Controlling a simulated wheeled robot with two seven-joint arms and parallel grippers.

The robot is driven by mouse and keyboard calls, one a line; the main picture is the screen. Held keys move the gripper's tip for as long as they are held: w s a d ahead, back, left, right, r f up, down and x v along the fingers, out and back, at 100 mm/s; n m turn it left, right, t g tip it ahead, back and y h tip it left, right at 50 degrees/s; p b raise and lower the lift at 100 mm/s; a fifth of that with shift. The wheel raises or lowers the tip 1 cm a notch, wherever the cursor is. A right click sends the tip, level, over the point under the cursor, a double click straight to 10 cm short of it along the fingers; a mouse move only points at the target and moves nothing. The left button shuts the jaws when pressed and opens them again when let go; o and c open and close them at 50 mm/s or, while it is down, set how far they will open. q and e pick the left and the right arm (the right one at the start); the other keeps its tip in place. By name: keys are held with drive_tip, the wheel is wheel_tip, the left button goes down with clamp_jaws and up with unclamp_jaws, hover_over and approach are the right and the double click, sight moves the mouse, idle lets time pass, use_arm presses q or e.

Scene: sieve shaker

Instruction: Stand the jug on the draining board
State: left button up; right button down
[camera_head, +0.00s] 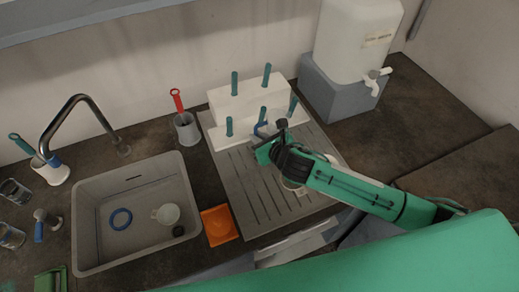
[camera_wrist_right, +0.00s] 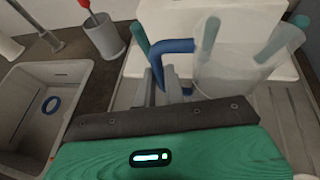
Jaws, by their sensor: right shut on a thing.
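The jug (camera_wrist_right: 232,78) is a pale, see-through vessel with a blue handle (camera_wrist_right: 172,47), seen in the right wrist view. My right gripper (camera_wrist_right: 168,85) is shut on the blue handle, with the jug's body to the right of the fingers. In the head view the right gripper (camera_head: 268,143) is over the grooved draining board (camera_head: 237,178), in front of the white peg rack, and the blue handle (camera_head: 262,129) shows at its tip. The gripper hides much of the jug there. I cannot tell whether its base touches the board. My left gripper is out of view.
A white stepped rack (camera_head: 228,103) with several teal pegs stands at the board's back. Left are the sink (camera_head: 110,245), an orange pad (camera_head: 218,225) and a grey cup (camera_head: 187,133) with a red-handled brush. A white water container (camera_head: 350,40) stands behind right.

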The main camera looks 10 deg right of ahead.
drive_tip(key=shift+f, duration=3.2)
drive_tip(key=shift+f, duration=0.15)
drive_tip(key=c, duration=1.5)
unclamp_jaws()
drive_tip(key=shift+s+d+r, duration=0.1)
drive_tip(key=shift+r, duration=0.1)
drive_tip(key=b+v, duration=0.1)
drive_tip(key=v, duration=1)
drive_tip(key=shift+s+d+r, duration=0.1)
drive_tip(key=shift+s+d, duration=0.05)
drive_tip(key=shift+s, duration=0.15)
